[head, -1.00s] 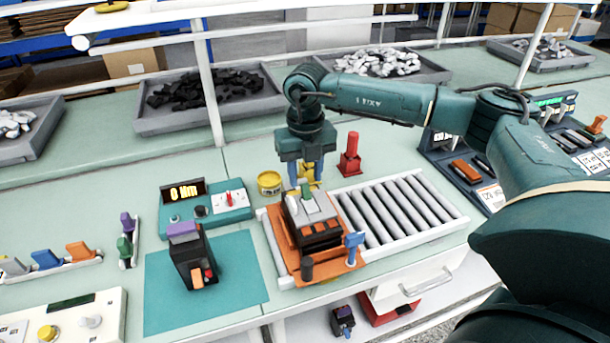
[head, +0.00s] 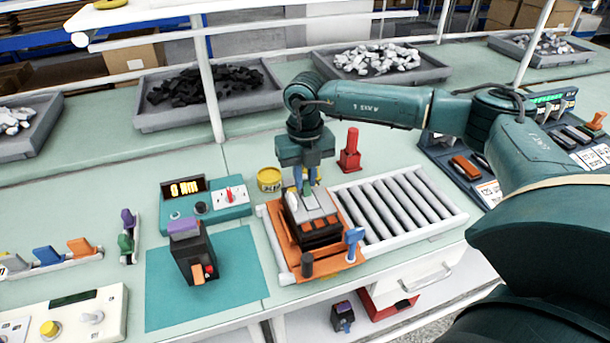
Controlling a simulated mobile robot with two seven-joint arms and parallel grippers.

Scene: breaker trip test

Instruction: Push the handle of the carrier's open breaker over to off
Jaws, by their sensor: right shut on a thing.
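The orange carrier (head: 334,262) sits at the left end of the roller conveyor. On it is the open breaker (head: 318,228), dark with a light grey top and an orange strip at its front. Its small green handle (head: 307,189) stands up at the back of the top. My right gripper (head: 306,180) points down over the breaker, its blue fingers shut on the green handle and partly hiding it. A blue clamp lever (head: 354,238) and a dark knob (head: 307,264) stand at the carrier's front. My left gripper is out of view.
Left of the carrier, a black breaker with a purple top (head: 190,252) stands on a teal mat (head: 160,303). Behind are a teal torque meter reading about 0 Nm (head: 226,205), a yellow tin (head: 269,180) and a red post (head: 350,152). The rollers (head: 400,208) at right are bare.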

